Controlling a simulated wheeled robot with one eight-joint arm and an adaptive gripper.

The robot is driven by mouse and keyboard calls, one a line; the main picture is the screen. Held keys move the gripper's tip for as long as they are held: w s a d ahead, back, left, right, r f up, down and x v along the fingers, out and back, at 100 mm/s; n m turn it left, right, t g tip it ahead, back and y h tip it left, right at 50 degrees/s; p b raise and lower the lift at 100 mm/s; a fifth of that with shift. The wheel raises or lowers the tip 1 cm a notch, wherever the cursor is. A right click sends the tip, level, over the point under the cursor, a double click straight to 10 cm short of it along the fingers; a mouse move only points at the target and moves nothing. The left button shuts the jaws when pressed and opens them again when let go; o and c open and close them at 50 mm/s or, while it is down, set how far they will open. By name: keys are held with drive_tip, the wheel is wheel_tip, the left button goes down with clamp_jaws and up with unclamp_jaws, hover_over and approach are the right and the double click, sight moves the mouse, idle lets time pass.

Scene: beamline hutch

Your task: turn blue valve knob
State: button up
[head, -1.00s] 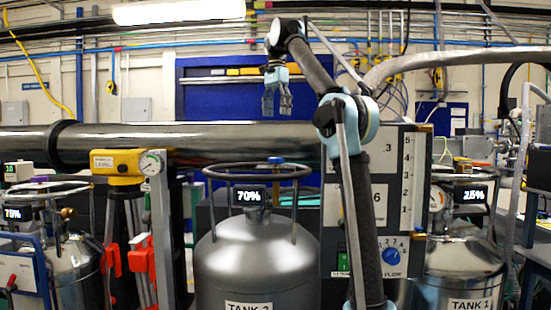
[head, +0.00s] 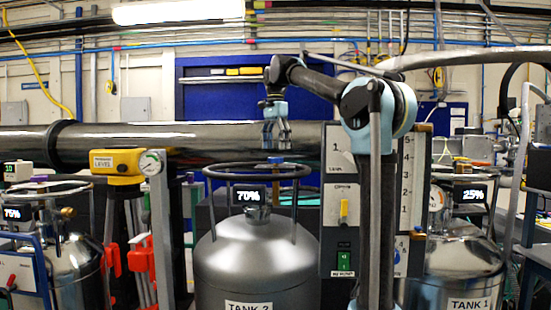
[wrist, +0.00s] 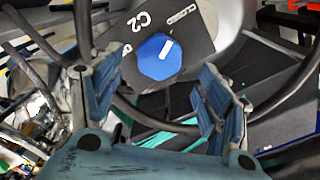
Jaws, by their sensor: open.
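The blue valve knob (wrist: 158,57) has several flat sides and a white pointer mark. It sits on a dark plate (wrist: 196,40) marked C2 and CLOSED, and the pointer slants toward the upper right, on the CLOSED side. In the head view the knob (head: 276,160) shows as a small blue piece at the top ring of the middle tank. My gripper (head: 277,146) hangs fingers down just above it. In the wrist view my open fingers (wrist: 160,108) are spread to either side below the knob, with nothing between them. I cannot tell whether they touch it.
The silver middle tank (head: 255,262) has a ring handle (head: 225,172) around its top and a 70% display (head: 249,195). A grey control panel (head: 341,225) stands right of it, partly behind my arm. A dark horizontal pipe (head: 150,137) runs behind.

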sight(276, 160)
drive_tip(key=shift+f, duration=2.25)
drive_tip(key=c, duration=1.1)
